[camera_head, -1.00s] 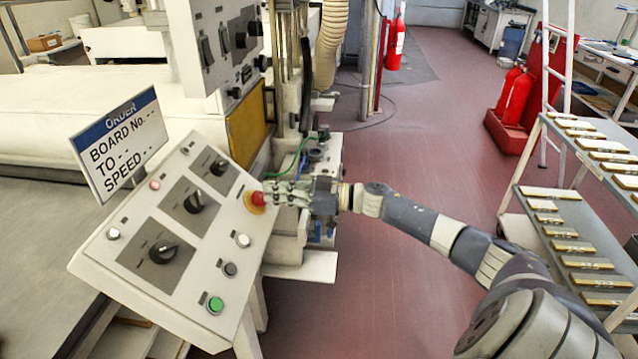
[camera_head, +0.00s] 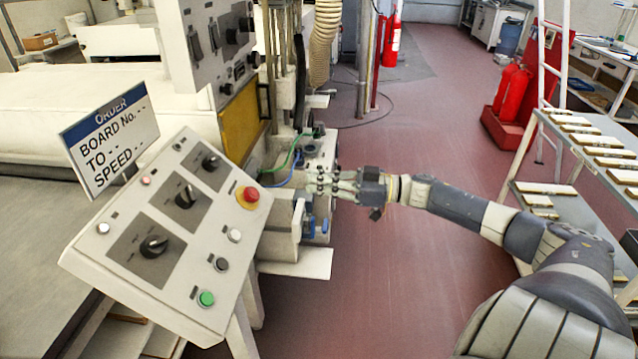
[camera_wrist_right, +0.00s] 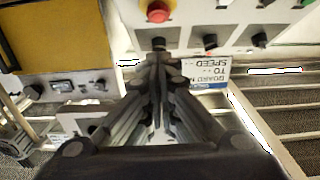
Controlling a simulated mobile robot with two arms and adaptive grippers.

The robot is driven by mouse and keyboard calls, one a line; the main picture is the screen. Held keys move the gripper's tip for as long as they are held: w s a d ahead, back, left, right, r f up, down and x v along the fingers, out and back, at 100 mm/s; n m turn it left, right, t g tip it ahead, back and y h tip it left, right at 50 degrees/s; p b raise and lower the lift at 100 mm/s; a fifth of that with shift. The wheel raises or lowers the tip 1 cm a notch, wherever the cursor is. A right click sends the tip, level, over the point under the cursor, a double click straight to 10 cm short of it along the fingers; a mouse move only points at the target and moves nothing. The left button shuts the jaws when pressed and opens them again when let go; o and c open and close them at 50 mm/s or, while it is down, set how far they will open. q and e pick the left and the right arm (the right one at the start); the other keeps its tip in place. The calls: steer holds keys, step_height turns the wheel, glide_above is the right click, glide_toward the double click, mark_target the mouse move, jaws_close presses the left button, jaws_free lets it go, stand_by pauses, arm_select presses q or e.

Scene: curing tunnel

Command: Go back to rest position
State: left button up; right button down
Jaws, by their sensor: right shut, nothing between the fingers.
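My right gripper (camera_head: 322,181) is shut and empty in the head view. Its arm comes in from the lower right, and its fingers point left toward the control panel. It stands apart from the red emergency button (camera_head: 250,195), to the right of the panel's (camera_head: 219,274) right edge. In the right wrist view the closed fingers (camera_wrist_right: 158,75) point at the panel, with the red button (camera_wrist_right: 158,11) above them. My left gripper does not show.
An order sign (camera_head: 110,140) stands behind the panel. A white machine with a yellow plate (camera_head: 243,120) is beyond the gripper. The red floor (camera_head: 430,130) between is clear.

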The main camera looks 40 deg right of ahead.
stand_by(0.8)
steer(key=s+d+f+m+t+h, duration=0.1)
steer(key=d+f+m+h, duration=0.25)
steer(key=f, duration=0.75)
steer(key=s+d+f+m+t+h, duration=0.1)
steer(key=d+f+m+h, duration=0.3)
steer(key=f, duration=0.7)
steer(key=s+f+g+h, duration=0.2)
steer(key=s+f, duration=0.2)
steer(key=f, duration=0.5)
steer(key=s+f+g+h, duration=0.25)
steer(key=s+f, duration=0.25)
steer(key=f, duration=0.4)
steer(key=s+a+f+g+h, duration=0.1)
steer(key=s+a+f+g, duration=0.1)
steer(key=s+a+f, duration=0.45)
steer(key=s+a+f+g, duration=0.3)
steer(key=s+a+f, duration=0.1)
steer(key=s+f, duration=0.55)
steer(key=s+a+f+n+g, duration=0.1)
steer(key=s+a+f, duration=0.3)
steer(key=s+a, duration=0.5)
steer(key=s+a+f+g+y, duration=0.1)
steer(key=s+a+f+g, duration=0.3)
steer(key=s+a, duration=0.4)
steer(key=shift+s+a+f+n, duration=0.35)
steer(key=shift+s+f, duration=0.2)
steer(key=shift+f, duration=0.15)
steer(key=shift+g, duration=0.25)
